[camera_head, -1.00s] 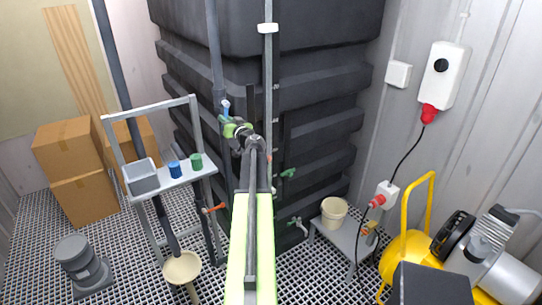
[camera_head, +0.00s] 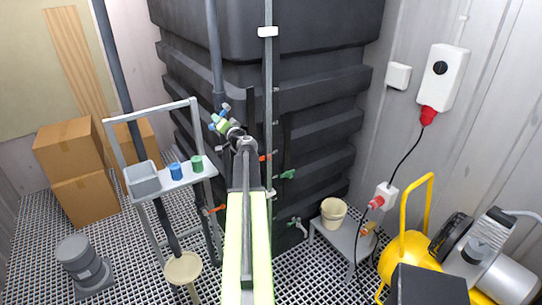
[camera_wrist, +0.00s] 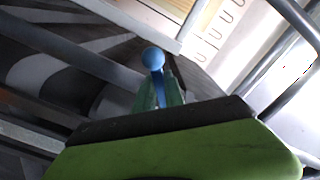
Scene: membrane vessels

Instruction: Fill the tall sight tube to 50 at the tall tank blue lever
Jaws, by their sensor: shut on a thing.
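The tall dark tank (camera_head: 320,90) fills the middle of the head view. The tall sight tube (camera_head: 268,80) runs upright along its near corner, with a white clip near the top. I cannot read its level or scale. The blue lever (camera_wrist: 153,62), with a round knob, stands between the green fingers of my gripper (camera_wrist: 157,98) in the wrist view. In the head view my gripper (camera_head: 220,124) is at the grey pipe left of the tube, shut on the lever. The arm hides part of the valve there.
A grey rack (camera_head: 190,178) with a blue and a green cup stands left of my arm. A low bench with a cream bucket (camera_head: 333,211) and a yellow compressor (camera_head: 405,258) stand right.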

